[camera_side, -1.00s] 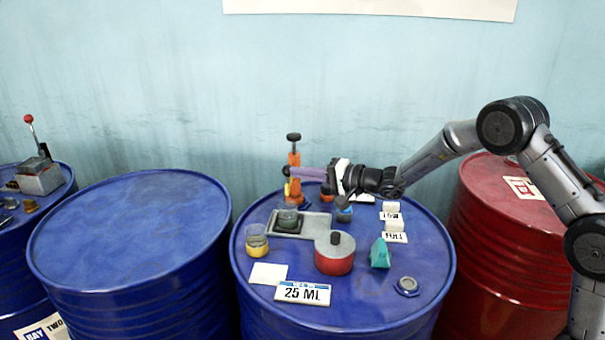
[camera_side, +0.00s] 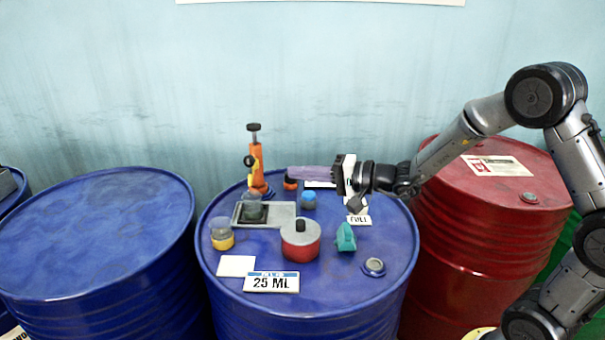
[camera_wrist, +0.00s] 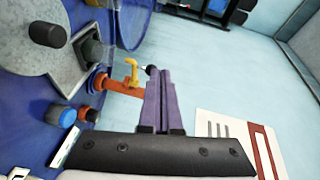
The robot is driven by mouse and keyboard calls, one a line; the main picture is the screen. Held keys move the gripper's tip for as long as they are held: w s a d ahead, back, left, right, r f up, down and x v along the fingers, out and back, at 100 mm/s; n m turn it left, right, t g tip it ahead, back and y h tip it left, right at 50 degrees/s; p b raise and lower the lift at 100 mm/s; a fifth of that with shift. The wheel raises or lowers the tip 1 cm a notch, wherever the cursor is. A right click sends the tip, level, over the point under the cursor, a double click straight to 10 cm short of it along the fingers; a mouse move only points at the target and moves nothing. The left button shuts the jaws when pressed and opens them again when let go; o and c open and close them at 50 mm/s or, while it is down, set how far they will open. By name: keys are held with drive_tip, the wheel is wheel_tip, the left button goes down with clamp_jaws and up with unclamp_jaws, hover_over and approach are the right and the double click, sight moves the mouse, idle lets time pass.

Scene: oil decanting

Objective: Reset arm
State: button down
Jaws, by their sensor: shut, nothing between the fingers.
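My gripper (camera_side: 312,173) has purple fingers and is above the back right part of the middle blue drum (camera_side: 330,270), pointing left. In the wrist view my gripper (camera_wrist: 160,75) shows its purple fingers closed together with nothing between them. An orange hand pump (camera_side: 256,165) with a black knob stands to the left of the fingertips, apart from them in the side view. In the wrist view the orange pump (camera_wrist: 125,88) with its yellow lever is near the fingertips; the gap is hard to judge.
The drum top holds a grey tray (camera_side: 280,218) with a glass beaker (camera_side: 251,203), a yellow-based jar (camera_side: 221,236), a red pot (camera_side: 300,242), a teal piece (camera_side: 345,238), a blue-topped bottle (camera_side: 308,200) and a "25 ML" sign (camera_side: 271,282). A red drum (camera_side: 490,220) stands right; an empty-topped blue drum (camera_side: 90,230) stands left.

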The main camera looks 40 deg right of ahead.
drive_tip(key=shift+s, duration=0.25)
